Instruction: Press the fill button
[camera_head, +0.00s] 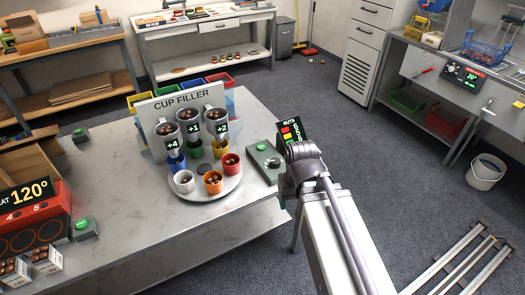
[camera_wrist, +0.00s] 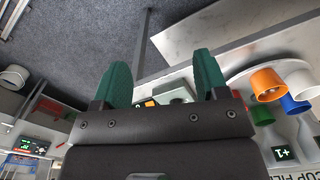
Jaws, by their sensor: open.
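The fill button is most likely the green button (camera_head: 262,147) on a grey box at the table's right edge, beside the cup filler (camera_head: 184,113). A pale grey-green box (camera_wrist: 174,96) shows between my fingers in the wrist view; it looks like the same box, but its button cannot be made out. My gripper (camera_wrist: 162,76) is open, its two green fingers wide apart with nothing held. In the head view my arm's wrist is just right of the button box and hides the fingers. I cannot tell how far they are from it.
A round tray (camera_head: 232,187) of coloured cups stands left of the button box. A display marked NUTS (camera_head: 290,130) is partly behind my arm. Other green buttons sit farther left, near a red heater (camera_head: 38,222).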

